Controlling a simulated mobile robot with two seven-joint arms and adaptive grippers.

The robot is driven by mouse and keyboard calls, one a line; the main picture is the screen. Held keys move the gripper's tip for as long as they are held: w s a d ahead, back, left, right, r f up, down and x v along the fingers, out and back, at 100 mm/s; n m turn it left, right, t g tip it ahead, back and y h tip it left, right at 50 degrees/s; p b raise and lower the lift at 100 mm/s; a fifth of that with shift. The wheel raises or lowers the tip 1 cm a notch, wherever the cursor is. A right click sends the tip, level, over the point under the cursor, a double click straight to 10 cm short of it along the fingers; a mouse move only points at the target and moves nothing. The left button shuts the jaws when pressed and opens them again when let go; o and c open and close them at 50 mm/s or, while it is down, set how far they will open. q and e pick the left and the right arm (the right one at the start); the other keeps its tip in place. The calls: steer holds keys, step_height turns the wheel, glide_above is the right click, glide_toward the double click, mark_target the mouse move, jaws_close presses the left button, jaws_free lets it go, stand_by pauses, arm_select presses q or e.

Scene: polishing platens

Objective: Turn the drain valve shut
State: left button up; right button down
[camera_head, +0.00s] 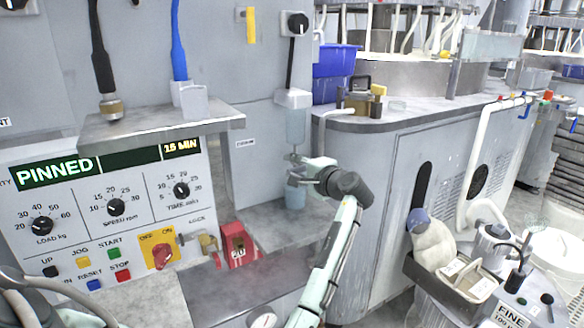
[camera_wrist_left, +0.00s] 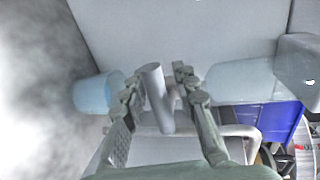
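The drain valve's grey handle (camera_wrist_left: 156,98) shows in the left wrist view as a short round bar on a stem. It sits between the clear tank (camera_wrist_left: 240,82) and a pale blue cup (camera_wrist_left: 94,93). In the head view the clear tank (camera_head: 296,125) hangs above the blue cup (camera_head: 295,197), and the valve between them is mostly hidden by my gripper. My left gripper (camera_head: 300,173) is at the valve. In the left wrist view its two fingers (camera_wrist_left: 158,88) are apart, one on each side of the handle; I cannot tell whether they touch it.
The cup stands on a grey ledge (camera_head: 262,228) against the machine wall. A red padlock-like block (camera_head: 236,243) and the control panel (camera_head: 105,215) are to the left. A blue bin (camera_head: 334,62) and a metal cabinet (camera_head: 385,180) are to the right.

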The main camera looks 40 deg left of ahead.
arm_select(q)
steer(key=v, duration=1.1)
steer(key=shift+d, duration=0.15)
